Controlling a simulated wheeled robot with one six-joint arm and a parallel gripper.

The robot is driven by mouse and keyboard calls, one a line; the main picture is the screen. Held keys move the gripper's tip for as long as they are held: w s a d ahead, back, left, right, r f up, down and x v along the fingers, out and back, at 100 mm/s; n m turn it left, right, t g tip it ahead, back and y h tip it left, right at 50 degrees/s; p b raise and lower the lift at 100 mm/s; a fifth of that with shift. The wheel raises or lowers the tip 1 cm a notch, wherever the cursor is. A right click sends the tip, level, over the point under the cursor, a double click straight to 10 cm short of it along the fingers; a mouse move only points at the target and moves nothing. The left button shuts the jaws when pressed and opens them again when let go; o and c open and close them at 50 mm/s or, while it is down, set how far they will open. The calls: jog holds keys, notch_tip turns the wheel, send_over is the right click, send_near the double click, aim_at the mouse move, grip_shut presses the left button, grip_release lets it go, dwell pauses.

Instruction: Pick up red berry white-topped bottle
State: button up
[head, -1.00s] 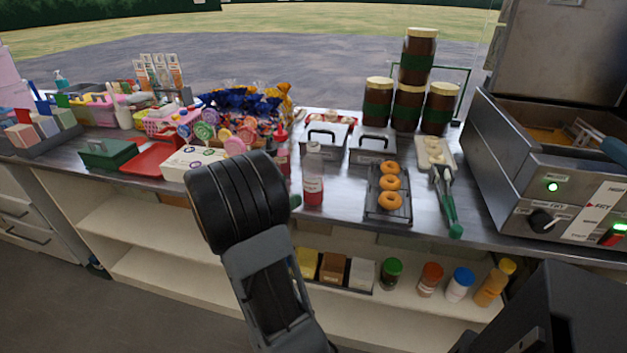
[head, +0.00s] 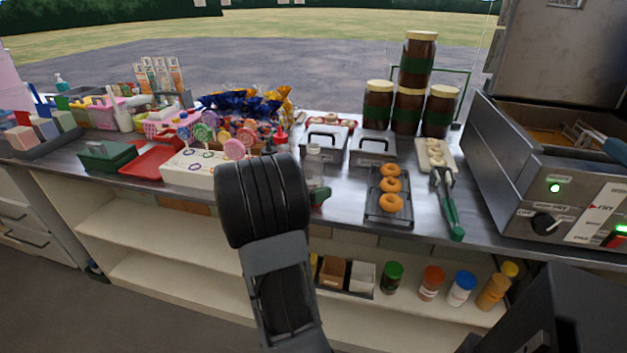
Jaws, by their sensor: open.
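The red berry white-topped bottle (head: 314,158) stands on the metal counter. Its whitish top and clear upper part show just right of my arm's black wrist; its lower part is mostly hidden. My gripper (head: 320,195) is mostly hidden behind the wrist. Only a small dark green tip that looks like one of its fingers shows, in front of the bottle's lower part. The jaws are open. Whether the tip touches the bottle cannot be told.
A red-topped bottle (head: 281,138) stands behind my wrist. Two lidded metal containers (head: 373,149) and a doughnut rack (head: 376,213) are to the right, with tongs (head: 447,205) and a fryer (head: 520,180) beyond. A white lollipop box (head: 190,172) is left.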

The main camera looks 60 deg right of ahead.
jog(key=c, duration=1.2)
jog(key=shift+r, duration=0.25)
